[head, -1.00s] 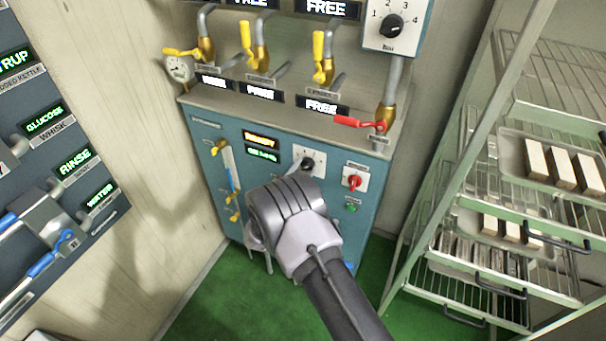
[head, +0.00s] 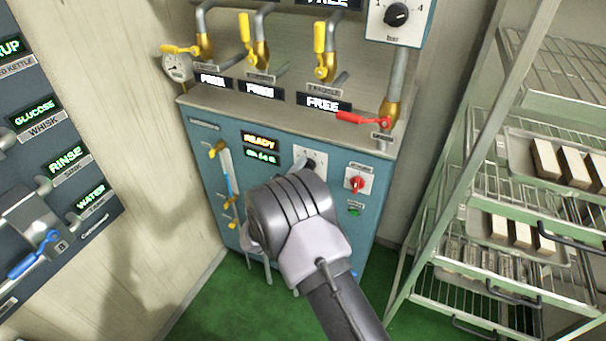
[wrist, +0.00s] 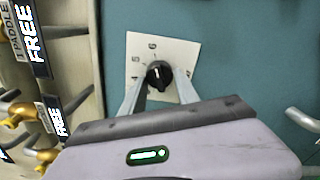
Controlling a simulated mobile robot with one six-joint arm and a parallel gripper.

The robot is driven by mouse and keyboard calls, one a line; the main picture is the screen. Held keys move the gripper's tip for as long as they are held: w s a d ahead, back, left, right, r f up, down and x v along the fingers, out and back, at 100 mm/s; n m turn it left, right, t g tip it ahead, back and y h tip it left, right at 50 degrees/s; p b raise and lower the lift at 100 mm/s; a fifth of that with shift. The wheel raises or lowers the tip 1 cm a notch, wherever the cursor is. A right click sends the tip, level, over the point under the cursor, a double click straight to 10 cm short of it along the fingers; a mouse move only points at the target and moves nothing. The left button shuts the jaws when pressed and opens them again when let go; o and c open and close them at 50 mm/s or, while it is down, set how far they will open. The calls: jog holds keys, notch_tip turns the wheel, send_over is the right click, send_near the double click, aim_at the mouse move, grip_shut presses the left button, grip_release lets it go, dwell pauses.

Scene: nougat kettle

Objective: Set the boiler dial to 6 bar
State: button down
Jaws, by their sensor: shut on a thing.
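The boiler dial is a black knob (wrist: 160,75) on a white plate (wrist: 186,52) on the blue boiler front. In the wrist view the plate shows a 6 near its top edge and a 5 and 4 along its left side. The knob's pointer is too small to read surely. My gripper (wrist: 160,88) has one finger on each side of the knob and is shut on it. In the head view my gripper (head: 303,172) covers the lower part of the plate, and the knob (head: 311,161) shows just above it.
A second dial (head: 397,14) marked bar sits higher on the right. A red-handled valve (head: 362,119) and a red switch (head: 357,182) are near. An orange READY display (head: 260,140) is left of the boiler dial. A wire rack with trays (head: 520,230) stands right.

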dwell(0.4)
jog(key=c, duration=0.9)
grip_release()
jog(key=shift+c, duration=0.2)
jog(key=p+v, duration=0.5)
jog(key=v, duration=1.2)
jog(key=shift+s, duration=0.25)
jog(key=shift+a, duration=0.1)
